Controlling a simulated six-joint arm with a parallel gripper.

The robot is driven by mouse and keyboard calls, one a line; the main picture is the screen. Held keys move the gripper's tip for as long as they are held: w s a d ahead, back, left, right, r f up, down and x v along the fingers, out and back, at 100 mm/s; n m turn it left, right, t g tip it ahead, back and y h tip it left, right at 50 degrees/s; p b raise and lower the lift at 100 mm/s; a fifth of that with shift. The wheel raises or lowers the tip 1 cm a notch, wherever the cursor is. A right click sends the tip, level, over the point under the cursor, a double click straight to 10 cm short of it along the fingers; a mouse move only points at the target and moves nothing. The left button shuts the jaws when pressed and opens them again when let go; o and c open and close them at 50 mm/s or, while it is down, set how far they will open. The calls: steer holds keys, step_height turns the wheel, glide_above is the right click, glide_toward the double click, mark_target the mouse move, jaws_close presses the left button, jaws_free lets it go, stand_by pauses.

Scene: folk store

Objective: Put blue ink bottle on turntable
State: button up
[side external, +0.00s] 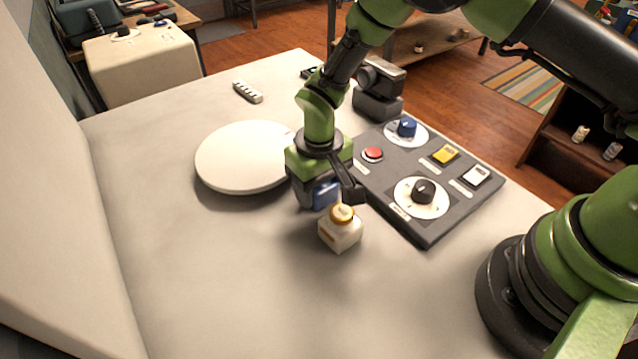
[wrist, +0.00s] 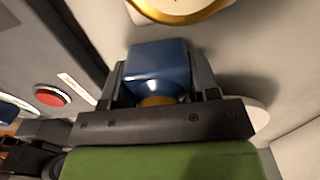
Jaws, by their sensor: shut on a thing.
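The blue ink bottle (wrist: 156,66) sits between the two fingers of my gripper (wrist: 160,82) in the wrist view, with a gold-coloured neck or cap towards the palm. In the side view the blue bottle (side external: 325,194) shows partly behind the fingers of my gripper (side external: 335,192), which is shut on it. The round white turntable (side external: 240,158) lies on the table just left of my gripper; its right edge is partly hidden by the arm. I cannot tell whether the bottle touches the table.
A white bottle with a gold cap (side external: 340,230) stands close in front of my gripper. A dark control panel (side external: 425,185) with knobs and buttons lies to the right. A dark device (side external: 378,92) stands behind. The table's front left is clear.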

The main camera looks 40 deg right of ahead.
steer(key=o, duration=1)
steer(key=shift+f, duration=0.1)
step_height(320, 180, up, 12)
steer(key=shift+r, duration=0.25)
steer(key=s+d+r+m+t+y, duration=0.1)
steer(key=s+d+r+t, duration=0.2)
steer(key=r, duration=0.7)
steer(key=s+d+r+m+t, duration=0.1)
steer(key=s+d+r, duration=0.1)
steer(key=s, duration=0.3)
steer(key=s+d+r+m+t, duration=0.1)
steer(key=s+d+r, duration=0.1)
steer(key=s, duration=0.3)
steer(key=s+d+r+m+t+y, duration=0.1)
steer(key=s+d+r+t, duration=0.1)
steer(key=s, duration=0.4)
steer(key=shift+d+r, duration=0.3)
steer(key=shift+r, duration=0.35)
steer(key=shift+d+r, duration=0.3)
steer(key=shift+r, duration=0.3)
steer(key=shift+o, duration=0.3)
steer(key=shift+s+f, duration=0.1)
steer(key=shift+s, duration=0.2)
